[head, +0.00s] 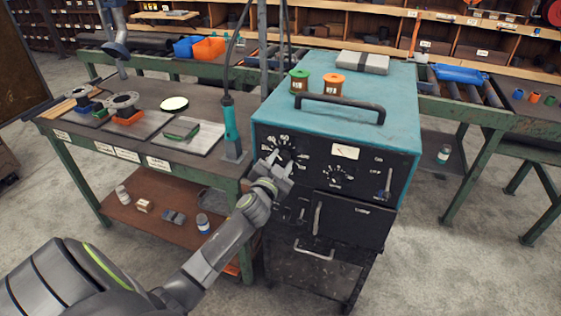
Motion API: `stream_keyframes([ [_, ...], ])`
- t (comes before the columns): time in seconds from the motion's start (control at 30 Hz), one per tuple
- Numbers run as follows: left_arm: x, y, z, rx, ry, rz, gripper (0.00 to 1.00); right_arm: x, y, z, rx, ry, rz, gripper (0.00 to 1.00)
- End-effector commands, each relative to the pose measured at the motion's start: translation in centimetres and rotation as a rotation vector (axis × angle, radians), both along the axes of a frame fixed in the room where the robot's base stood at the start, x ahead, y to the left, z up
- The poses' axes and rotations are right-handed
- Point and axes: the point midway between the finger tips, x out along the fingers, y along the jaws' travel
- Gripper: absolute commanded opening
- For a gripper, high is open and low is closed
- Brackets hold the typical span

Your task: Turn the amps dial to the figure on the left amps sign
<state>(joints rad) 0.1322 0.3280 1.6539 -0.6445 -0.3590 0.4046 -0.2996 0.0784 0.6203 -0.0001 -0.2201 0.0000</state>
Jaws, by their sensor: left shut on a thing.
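The amps dial (285,153) is the larger, left-hand one on the black front of the teal-topped machine. White figures ring it, too small to read surely. My left gripper (274,166) is at this dial from below left and is shut on its knob. The jaws hide part of the knob, and I cannot tell where its pointer stands. Several white signs hang on the bench's front edge, among them a left one (61,134) and a middle one (128,155). Their print is too small to read, so I cannot tell which is the left amps sign. My right gripper is not in view.
A smaller dial (337,175), a meter (345,152) and a slider (388,182) are on the same panel. Green (299,80) and orange (333,84) spools stand on top beside a black handle (340,107). A teal torch (231,130) stands upright at the bench's right end.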

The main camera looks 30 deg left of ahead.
Motion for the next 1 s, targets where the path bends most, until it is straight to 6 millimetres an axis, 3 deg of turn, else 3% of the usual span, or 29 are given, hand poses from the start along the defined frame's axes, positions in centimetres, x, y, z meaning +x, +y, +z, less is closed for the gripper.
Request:
stream_keyframes([
  [0.6, 0.0, -0.1, -0.1, 0.536, 0.131, -0.001, 0.14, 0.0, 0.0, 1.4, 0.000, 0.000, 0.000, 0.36],
  [1.0, 0.0, -0.1, -0.2, 0.715, 0.175, 0.000, 0.14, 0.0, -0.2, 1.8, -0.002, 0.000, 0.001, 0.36],
])
